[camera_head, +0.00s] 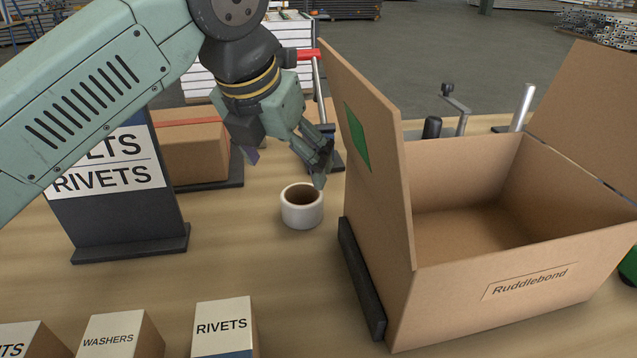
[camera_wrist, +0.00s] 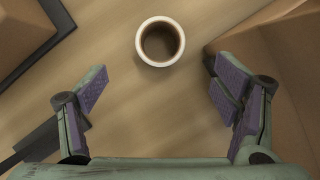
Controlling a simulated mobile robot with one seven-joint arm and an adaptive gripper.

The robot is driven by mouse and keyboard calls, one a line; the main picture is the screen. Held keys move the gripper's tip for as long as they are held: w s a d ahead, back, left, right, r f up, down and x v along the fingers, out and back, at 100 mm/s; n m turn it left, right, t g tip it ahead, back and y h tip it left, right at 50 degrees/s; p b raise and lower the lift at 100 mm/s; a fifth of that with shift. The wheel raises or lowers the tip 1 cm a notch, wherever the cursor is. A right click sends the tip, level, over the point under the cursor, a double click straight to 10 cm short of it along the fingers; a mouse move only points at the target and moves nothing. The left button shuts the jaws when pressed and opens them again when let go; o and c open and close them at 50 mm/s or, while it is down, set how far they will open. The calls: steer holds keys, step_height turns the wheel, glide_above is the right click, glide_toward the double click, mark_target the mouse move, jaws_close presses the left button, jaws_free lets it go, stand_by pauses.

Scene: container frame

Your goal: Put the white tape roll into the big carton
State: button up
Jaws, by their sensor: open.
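The white tape roll (camera_head: 302,212) stands on the wooden table, left of the big carton (camera_head: 545,290). The carton is open at the top, with its flaps up, and the part of its floor that shows is bare. My gripper (camera_head: 290,158) is open and empty, above and behind the roll in the head view. In the wrist view, the roll (camera_wrist: 160,60) shows its round opening ahead of the spread fingers (camera_wrist: 158,105), roughly midway between them and apart from both.
A dark sign (camera_head: 125,215) reading RIVETS stands at left, with a closed carton (camera_head: 195,150) behind it. Small labelled boxes (camera_head: 225,325) line the front edge. A black bar (camera_head: 362,285) lies along the carton's left side. Clamp-like metal parts (camera_head: 455,110) stand behind the carton.

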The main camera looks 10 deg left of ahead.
glide_toward(302, 196)
steer(key=shift+s+d+f, duration=0.25)
steer(key=shift+s+f, duration=0.05)
steer(key=shift+f, duration=0.15)
steer(key=shift+s+d+f, duration=0.2)
steer(key=shift+s+f, duration=0.05)
steer(key=shift+f, duration=0.25)
steer(key=shift+p+x, duration=0.75)
steer(key=shift+x, duration=2.2)
steer(key=shift+d, duration=0.1)
steer(key=c, duration=1.3)
steer(key=shift+r, duration=0.1)
steer(key=shift+c, duration=0.2)
steer(key=shift+r, duration=0.1)
